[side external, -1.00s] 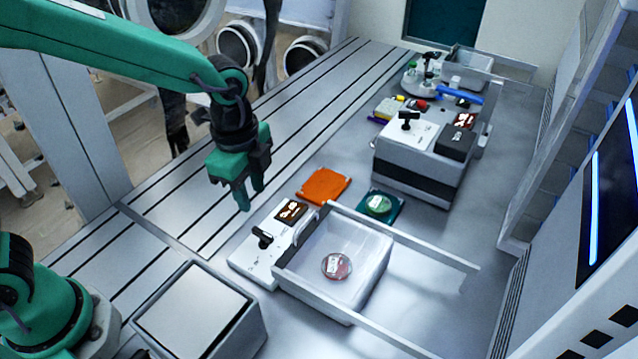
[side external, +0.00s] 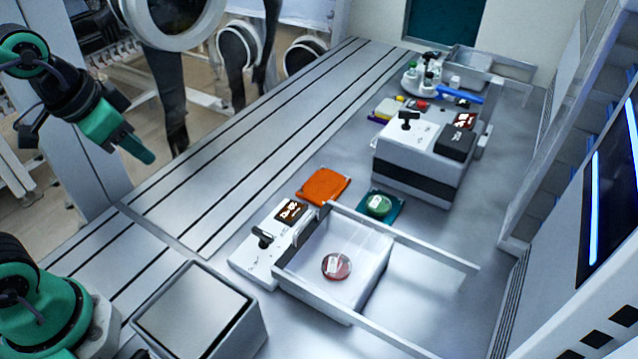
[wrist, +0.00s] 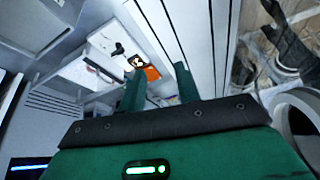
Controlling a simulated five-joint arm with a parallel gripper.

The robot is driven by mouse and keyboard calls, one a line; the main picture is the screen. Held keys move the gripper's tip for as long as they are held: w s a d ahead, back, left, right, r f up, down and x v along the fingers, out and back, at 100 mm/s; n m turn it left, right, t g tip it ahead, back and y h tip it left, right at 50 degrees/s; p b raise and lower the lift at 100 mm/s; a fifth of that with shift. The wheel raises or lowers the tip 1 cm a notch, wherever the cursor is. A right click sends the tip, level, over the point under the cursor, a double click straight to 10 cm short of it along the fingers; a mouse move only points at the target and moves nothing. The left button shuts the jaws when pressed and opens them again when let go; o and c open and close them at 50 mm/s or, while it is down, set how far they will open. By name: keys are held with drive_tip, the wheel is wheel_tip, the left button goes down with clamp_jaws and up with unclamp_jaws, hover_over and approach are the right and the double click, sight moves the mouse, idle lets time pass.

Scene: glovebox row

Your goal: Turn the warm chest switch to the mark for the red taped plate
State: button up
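The near chest (side external: 246,262) has a black lever switch (side external: 262,240) on its white top panel, beside a small lit display (side external: 292,211). Marks by the lever are too small to read. Its drawer (side external: 318,305) stands open, with a red-rimmed plate (side external: 336,265) inside. A second chest (side external: 420,178) further back has its own black switch (side external: 409,120) and display (side external: 465,120). I cannot tell which is the warm chest from labels. My gripper (side external: 146,156) is high at the left, well away from both switches. In the wrist view its fingers (wrist: 160,80) are apart and empty.
An orange pad (side external: 323,187) and a green-lidded dish on a teal pad (side external: 378,207) lie behind the near chest. A grey-topped box (side external: 192,310) stands at front left. The slotted rail bench (side external: 240,160) is clear.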

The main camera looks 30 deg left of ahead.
drive_tip(key=s+a+n, duration=0.1)
drive_tip(key=s+n, duration=0.1)
drive_tip(key=shift+s+a+r+n+t, duration=0.15)
drive_tip(key=shift+a+n+t, duration=0.15)
drive_tip(key=shift+a+t, duration=0.1)
drive_tip(key=n+g, duration=0.6)
drive_tip(key=n, duration=1.2)
hover_over(262, 232)
drive_tip(key=shift+f, duration=6.15)
drive_tip(key=shift+f, duration=0.15)
drive_tip(key=shift+f, duration=3.75)
